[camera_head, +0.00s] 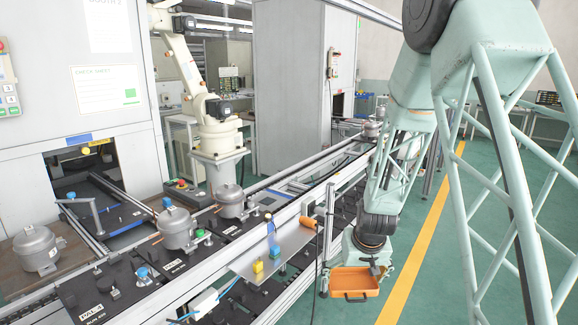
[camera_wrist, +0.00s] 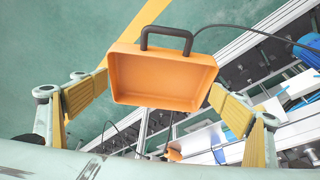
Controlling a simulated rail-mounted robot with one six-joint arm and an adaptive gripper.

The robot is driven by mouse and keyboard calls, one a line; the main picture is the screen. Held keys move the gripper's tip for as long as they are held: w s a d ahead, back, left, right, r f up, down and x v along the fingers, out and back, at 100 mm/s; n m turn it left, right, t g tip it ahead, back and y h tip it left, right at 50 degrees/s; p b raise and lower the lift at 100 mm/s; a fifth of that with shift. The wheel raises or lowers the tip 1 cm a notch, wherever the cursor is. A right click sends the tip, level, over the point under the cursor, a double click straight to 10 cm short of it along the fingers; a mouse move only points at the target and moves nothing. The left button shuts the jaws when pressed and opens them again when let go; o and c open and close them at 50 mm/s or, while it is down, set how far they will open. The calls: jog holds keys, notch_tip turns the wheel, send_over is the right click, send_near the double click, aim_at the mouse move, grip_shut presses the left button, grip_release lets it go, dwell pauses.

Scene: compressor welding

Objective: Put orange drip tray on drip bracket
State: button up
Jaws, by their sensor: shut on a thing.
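The orange drip tray (camera_head: 352,281) is a shallow open box with a dark handle. It hangs at the end of my arm, beside the conveyor's aisle side and over the green floor. In the wrist view the tray (camera_wrist: 160,78) lies between the yellow-padded fingers of my gripper (camera_wrist: 158,95), its handle pointing away at the top. My gripper is shut on the tray, which looks empty. In the head view my arm partly hides the gripper. I cannot clearly pick out the drip bracket; an upright metal post (camera_head: 328,225) stands at the conveyor's edge just left of the tray.
An orange cylinder (camera_head: 308,222) sits near the post. Compressors (camera_head: 176,228) stand on the line. The floor right of the yellow stripe (camera_head: 420,250) is clear.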

dwell(0.4)
jog(key=s+f, duration=0.5)
jog(key=f, duration=0.6)
jog(key=s+f, duration=0.5)
jog(key=f, duration=0.6)
jog(key=shift+s+f, duration=0.3)
jog(key=shift+s, duration=0.05)
jog(key=shift+a, duration=0.15)
